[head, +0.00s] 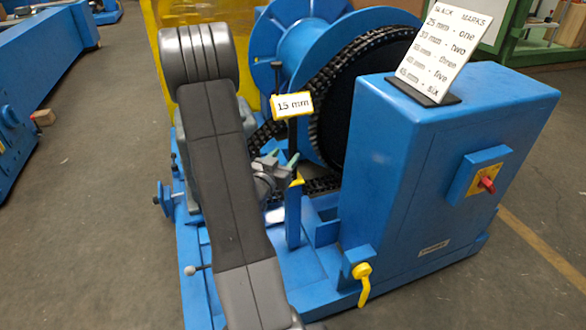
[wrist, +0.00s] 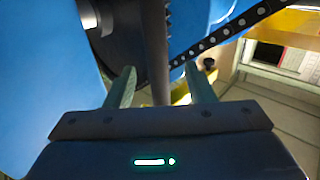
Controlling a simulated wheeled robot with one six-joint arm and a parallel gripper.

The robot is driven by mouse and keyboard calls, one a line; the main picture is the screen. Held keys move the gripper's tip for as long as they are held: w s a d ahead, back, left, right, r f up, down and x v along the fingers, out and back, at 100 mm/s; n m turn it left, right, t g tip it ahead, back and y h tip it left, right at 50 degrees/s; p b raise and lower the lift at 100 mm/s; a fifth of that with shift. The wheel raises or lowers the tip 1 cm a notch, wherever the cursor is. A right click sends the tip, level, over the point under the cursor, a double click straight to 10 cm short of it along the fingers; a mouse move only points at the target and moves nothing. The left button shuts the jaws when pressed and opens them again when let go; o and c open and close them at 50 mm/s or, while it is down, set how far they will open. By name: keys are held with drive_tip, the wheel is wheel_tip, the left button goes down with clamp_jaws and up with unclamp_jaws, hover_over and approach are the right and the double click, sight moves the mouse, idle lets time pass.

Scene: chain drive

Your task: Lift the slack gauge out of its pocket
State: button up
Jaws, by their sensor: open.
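The slack gauge (head: 293,135) stands upright in the head view. It has a dark stem, a white "15 mm" tag with a yellow edge and a yellow part lower down. Its lower end is hidden in a narrow blue upright pocket (head: 293,220). My gripper (head: 278,163) is open, its green-tipped fingers at the stem below the tag. In the wrist view a dark stem (wrist: 156,50) runs between the two fingers of my gripper (wrist: 160,75), with a gap on each side. Whether the stem lies fully within the finger depth is hard to tell.
A black chain (head: 318,95) runs round the large wheel just behind the gauge. A blue housing (head: 400,165) with a slack marks card (head: 440,55) stands to the right. A yellow handle (head: 363,283) is at the front.

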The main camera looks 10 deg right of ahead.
sight(291, 150)
drive_tip(key=b+x, duration=0.1)
drive_tip(key=x, duration=0.4)
drive_tip(key=shift+d+f, duration=0.15)
drive_tip(key=shift+d, duration=0.05)
clamp_jaws()
idle(1.1)
